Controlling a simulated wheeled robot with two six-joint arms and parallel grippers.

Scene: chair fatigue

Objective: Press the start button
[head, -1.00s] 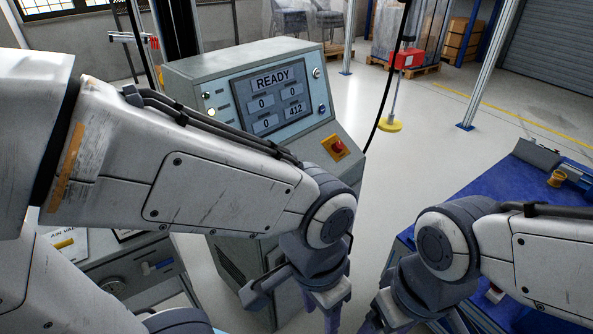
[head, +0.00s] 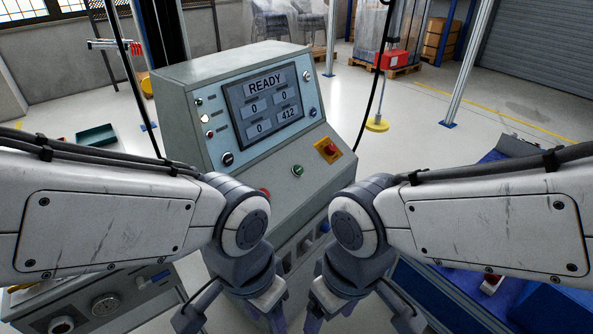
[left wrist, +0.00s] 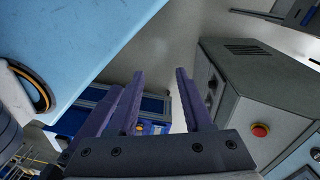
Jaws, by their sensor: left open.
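The control console (head: 185,85) stands in the middle of the head view, its screen (head: 264,104) reading READY. A green button (head: 298,170) sits on its sloped panel below the screen. A red button (head: 264,193) is partly hidden behind my left wrist. No button label is readable. My left gripper (head: 272,312) hangs in front of the console, apart from the panel; in the left wrist view its purple fingers (left wrist: 162,100) are apart and empty. My right gripper (head: 318,318) hangs beside it, its fingertips cut off by the lower edge.
A red-and-yellow switch (head: 328,151) and a black knob (head: 227,158) are on the console. A grey box with a red button (left wrist: 260,130) shows in the left wrist view. A blue bench (head: 497,158) is at right. A dark cable hangs behind the console.

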